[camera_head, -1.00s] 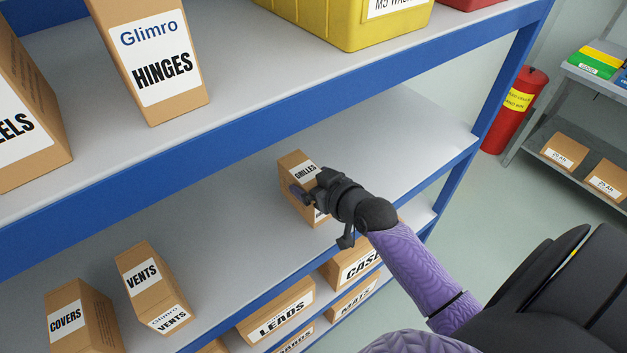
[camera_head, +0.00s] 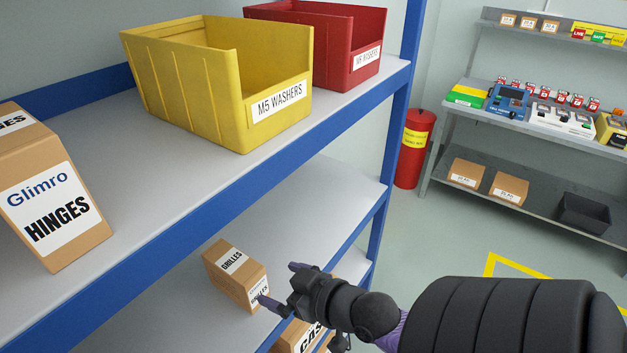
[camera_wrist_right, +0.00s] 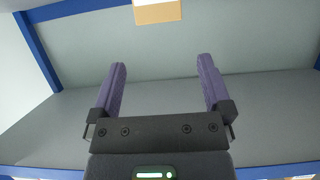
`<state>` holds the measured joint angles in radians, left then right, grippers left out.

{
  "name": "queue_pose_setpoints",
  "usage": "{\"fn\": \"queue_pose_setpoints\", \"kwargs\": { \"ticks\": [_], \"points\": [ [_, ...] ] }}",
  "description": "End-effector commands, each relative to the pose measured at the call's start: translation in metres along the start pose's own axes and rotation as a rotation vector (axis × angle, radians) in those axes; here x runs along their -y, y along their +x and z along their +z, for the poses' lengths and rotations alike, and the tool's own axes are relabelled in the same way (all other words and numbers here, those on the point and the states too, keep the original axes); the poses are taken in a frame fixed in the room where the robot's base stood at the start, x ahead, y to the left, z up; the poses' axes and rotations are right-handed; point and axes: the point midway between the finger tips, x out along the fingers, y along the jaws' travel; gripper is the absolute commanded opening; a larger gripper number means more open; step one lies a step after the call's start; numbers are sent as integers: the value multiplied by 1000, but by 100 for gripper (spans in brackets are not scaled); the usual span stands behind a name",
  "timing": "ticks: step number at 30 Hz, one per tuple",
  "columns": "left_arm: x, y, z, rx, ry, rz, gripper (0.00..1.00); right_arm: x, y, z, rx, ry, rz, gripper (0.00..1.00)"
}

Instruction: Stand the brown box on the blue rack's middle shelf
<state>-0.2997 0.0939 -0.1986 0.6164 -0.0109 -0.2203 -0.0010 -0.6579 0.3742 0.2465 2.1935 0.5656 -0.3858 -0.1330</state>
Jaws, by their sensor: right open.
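The brown box (camera_head: 236,275), labelled GRILLES, stands on the grey shelf of the blue rack (camera_head: 315,203) below the one with the bins, near its front edge. My right gripper (camera_head: 283,285) is open and empty just to the right of the box, its purple fingers pointing towards it. The fingers look clear of the box, though one tip overlaps its lower right corner in the head view. In the right wrist view the open fingers (camera_wrist_right: 162,66) have nothing between them, and the box (camera_wrist_right: 157,12) shows beyond them at the top edge. My left gripper is not in view.
The shelf above holds a HINGES box (camera_head: 52,205), a yellow bin (camera_head: 195,95) and a red bin (camera_head: 330,45). A CASTERS-like labelled box (camera_head: 297,335) is below. A red cylinder (camera_head: 412,150) and a grey workbench (camera_head: 480,125) stand beyond. The shelf right of the box is bare.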

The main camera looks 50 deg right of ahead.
Motion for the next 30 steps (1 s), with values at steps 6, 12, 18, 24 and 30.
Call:
{"fn": "queue_pose_setpoints", "kwargs": {
  "ticks": [6,12,18,24,30],
  "points": [
    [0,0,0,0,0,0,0,-11,15,72,155,39,62,100],
    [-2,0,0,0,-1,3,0,29,-5,287,675,28,86,100],
    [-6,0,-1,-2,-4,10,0,85,-78,396,1033,-104,-39,100],
    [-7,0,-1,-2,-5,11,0,94,-99,412,1105,-144,-75,100],
    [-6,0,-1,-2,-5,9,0,93,-99,411,1104,-143,-73,100]
  ]
}}
